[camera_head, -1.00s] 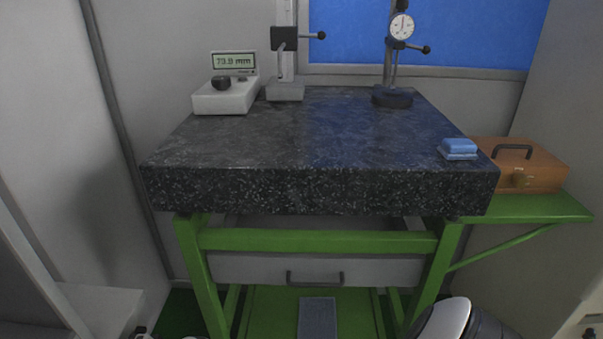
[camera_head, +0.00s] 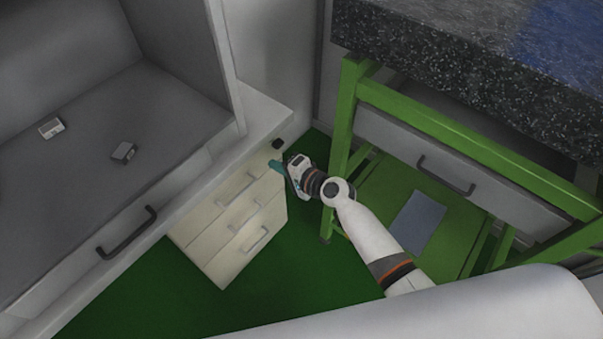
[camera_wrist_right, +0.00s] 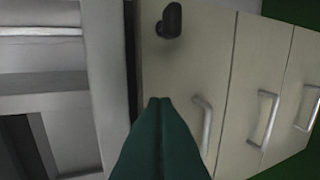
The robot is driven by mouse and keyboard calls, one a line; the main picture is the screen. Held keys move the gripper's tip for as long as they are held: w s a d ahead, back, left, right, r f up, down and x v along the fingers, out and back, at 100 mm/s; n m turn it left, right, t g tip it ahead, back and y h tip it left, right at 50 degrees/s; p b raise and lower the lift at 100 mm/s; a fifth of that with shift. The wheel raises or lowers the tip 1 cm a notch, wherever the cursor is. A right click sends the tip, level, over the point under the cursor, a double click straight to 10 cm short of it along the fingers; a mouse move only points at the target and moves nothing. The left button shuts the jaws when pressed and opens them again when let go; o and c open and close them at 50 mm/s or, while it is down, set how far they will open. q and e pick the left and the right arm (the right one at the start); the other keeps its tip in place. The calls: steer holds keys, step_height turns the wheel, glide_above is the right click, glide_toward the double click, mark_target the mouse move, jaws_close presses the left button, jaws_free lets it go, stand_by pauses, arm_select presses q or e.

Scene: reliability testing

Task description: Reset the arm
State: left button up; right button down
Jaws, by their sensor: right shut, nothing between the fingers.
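My right gripper (camera_head: 276,167) is shut and empty, its teal fingers together. It is at the upper right of the cream drawer cabinet (camera_head: 215,264), close to its front. In the right wrist view the shut fingers (camera_wrist_right: 160,102) point at the cabinet front (camera_wrist_right: 188,70), beside a metal handle (camera_wrist_right: 203,125); whether they touch it cannot be told. My right arm (camera_head: 375,235) reaches up and left from the lower right. My left gripper is not in view.
A small black knob (camera_head: 277,143) is near the fingertips. A green stand (camera_head: 345,125) carries the dark granite slab (camera_head: 430,40) at right. A grey fume-hood-like enclosure (camera_head: 80,180) stands at left, with two small devices inside. Green floor (camera_head: 300,270) is free below the arm.

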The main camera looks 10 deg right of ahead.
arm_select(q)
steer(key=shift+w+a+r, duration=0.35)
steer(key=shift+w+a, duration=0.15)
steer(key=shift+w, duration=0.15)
arm_select(e)
steer(key=v, duration=0.6)
steer(key=shift+s, duration=0.25)
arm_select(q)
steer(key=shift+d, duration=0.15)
arm_select(e)
steer(key=shift+d, duration=0.2)
